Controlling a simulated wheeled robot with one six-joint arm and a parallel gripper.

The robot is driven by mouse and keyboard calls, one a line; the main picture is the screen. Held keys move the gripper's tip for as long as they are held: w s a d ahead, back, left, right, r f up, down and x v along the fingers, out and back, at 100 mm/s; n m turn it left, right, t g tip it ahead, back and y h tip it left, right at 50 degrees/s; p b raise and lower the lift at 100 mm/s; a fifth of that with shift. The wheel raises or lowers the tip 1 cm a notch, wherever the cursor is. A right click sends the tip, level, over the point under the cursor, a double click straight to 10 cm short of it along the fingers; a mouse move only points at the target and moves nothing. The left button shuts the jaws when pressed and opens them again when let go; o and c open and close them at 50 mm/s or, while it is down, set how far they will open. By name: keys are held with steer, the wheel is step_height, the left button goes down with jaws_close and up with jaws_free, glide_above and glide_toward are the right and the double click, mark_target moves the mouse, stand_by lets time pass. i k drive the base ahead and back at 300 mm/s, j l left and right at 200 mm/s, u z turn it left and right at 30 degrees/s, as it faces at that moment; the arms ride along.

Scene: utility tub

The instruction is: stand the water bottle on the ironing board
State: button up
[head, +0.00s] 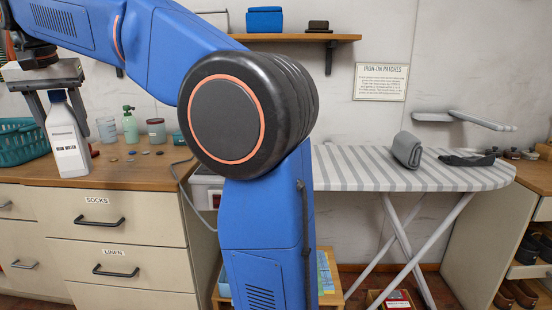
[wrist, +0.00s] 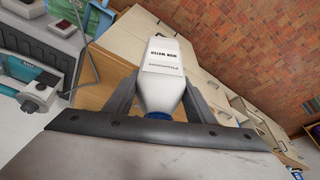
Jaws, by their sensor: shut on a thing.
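The water bottle (head: 67,143) is white with a dark blue cap and an "IRON WATER" label. My gripper (head: 63,118) is shut on it near the top, one finger on each side, pointing down. The bottle is nearly upright, near the front edge of the wooden counter; I cannot tell whether its base touches the counter. In the wrist view the bottle (wrist: 165,70) sits between the fingers (wrist: 158,100), cap towards my wrist. The ironing board (head: 350,177), with a grey-striped cover, stands at the right, partly hidden by my arm.
A folded grey cloth (head: 407,150) and a dark flat cloth (head: 467,160) lie on the board; its left and front parts look clear. A green spray bottle (head: 130,127), a glass (head: 107,130) and a teal basket (head: 22,143) stand on the counter (head: 125,172).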

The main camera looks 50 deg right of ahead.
mark_target(344, 167)
steer(key=k+l, duration=0.1)
steer(key=k, duration=0.5)
steer(key=k+z, duration=0.1)
steer(key=z, duration=0.35)
steer(key=k+z, duration=0.1)
steer(key=z, duration=0.35)
steer(key=k+l+z, duration=0.1)
steer(key=z, duration=0.4)
steer(key=k+l+z, duration=0.1)
steer(key=z, duration=0.35)
steer(key=i, duration=0.5)
